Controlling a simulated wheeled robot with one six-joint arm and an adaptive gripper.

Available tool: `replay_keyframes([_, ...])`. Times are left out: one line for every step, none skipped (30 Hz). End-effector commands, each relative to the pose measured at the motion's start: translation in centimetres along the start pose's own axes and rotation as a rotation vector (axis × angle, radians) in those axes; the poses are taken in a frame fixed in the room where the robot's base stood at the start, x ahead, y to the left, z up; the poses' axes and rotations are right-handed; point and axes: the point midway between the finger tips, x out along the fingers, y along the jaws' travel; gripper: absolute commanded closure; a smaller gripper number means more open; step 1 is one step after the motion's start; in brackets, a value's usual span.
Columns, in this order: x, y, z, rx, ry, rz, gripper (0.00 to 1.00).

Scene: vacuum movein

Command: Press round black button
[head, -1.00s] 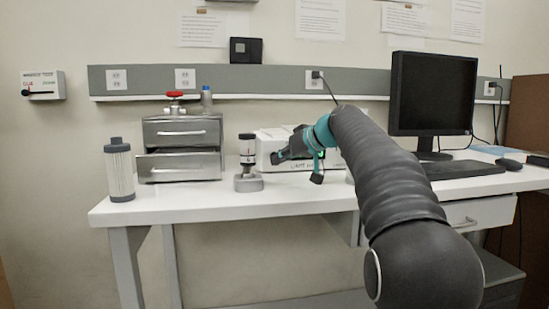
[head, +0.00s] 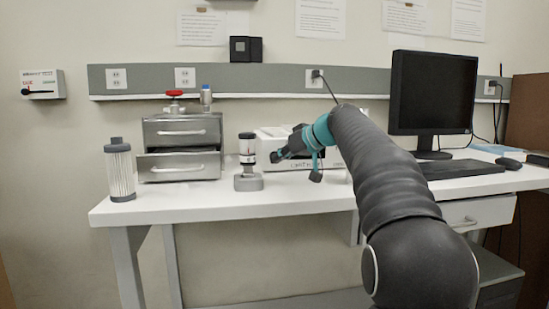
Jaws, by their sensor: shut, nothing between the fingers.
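A small grey device (head: 248,182) stands on the white table, left of my gripper. It has an upright column with a round black top (head: 246,136), which may be the round black button; at this size I cannot be sure. My gripper (head: 274,158) is shut and empty. It points left, its tips just right of the column in the picture and lower than the black top. I see a gap between them, but cannot tell the depth between them. The gripper and wrist hide part of the white box behind.
A white box (head: 268,134) stands behind my gripper. A metal drawer unit (head: 160,131) and a ribbed filter cylinder (head: 120,172) stand to the left. A monitor (head: 432,95) and keyboard (head: 462,169) are at right. The table's (head: 200,204) front strip is clear.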

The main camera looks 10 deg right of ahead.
Motion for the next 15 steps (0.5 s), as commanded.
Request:
replay_keyframes([-0.05,-0.04,0.16,0.0,0.0,0.0,1.0])
replay_keyframes([-0.1,-0.09,0.24,0.0,0.0,0.0,1.0])
replay_keyframes([-0.19,-0.16,0.35,0.0,0.0,0.0,1.0])
replay_keyframes([-0.26,-0.21,0.44,0.0,0.0,0.0,1.0])
replay_keyframes([-0.34,-0.28,0.52,0.001,0.0,0.0,1.0])
replay_keyframes([-0.46,-0.37,0.61,0.001,0.0,0.0,1.0])
replay_keyframes([-0.55,-0.44,0.65,0.001,0.0,0.0,1.0])
replay_keyframes([-0.62,-0.49,0.67,0.0,0.0,0.0,1.0])
replay_keyframes([-0.7,-0.54,0.67,0.0,0.0,0.0,1.0])
replay_keyframes([-0.73,-0.55,0.65,0.001,0.0,0.0,1.0])
replay_keyframes([-0.75,-0.56,0.63,0.001,0.0,0.0,1.0])
replay_keyframes([-0.75,-0.56,0.61,0.001,0.0,0.0,1.0])
replay_keyframes([-0.75,-0.56,0.6,0.001,0.0,0.0,1.0])
replay_keyframes([-0.75,-0.56,0.6,0.001,0.0,0.0,1.0])
replay_keyframes([-0.75,-0.56,0.59,0.001,0.0,0.0,1.0])
